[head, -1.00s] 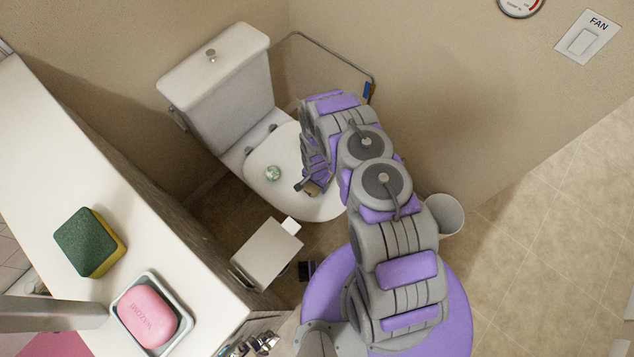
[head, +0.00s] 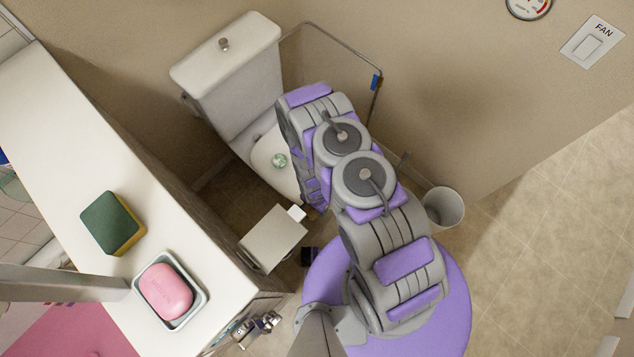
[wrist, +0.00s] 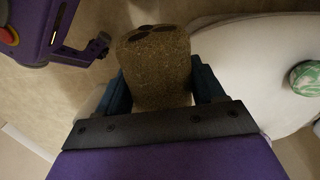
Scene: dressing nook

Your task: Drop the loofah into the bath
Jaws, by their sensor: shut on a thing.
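My gripper (wrist: 162,88) is shut on a brown, speckled, rough-textured block with dark holes at its end, which I take to be the loofah (wrist: 160,72). Its dark fingers press on both sides of it in the wrist view. In the head view my arm hides the gripper and loofah, in front of the toilet. I cannot make out a bath for certain; only a strip of tiles and a pink area show at the left, beyond the counter.
A white counter (head: 60,130) at left bears a green-yellow sponge (head: 112,223) and pink soap (head: 166,291) in a dish. A green-white ball (head: 279,160) sits on the toilet lid (head: 268,147). A small white box-like stand (head: 272,238) and a bin (head: 443,207) stand nearby. Floor at right is clear.

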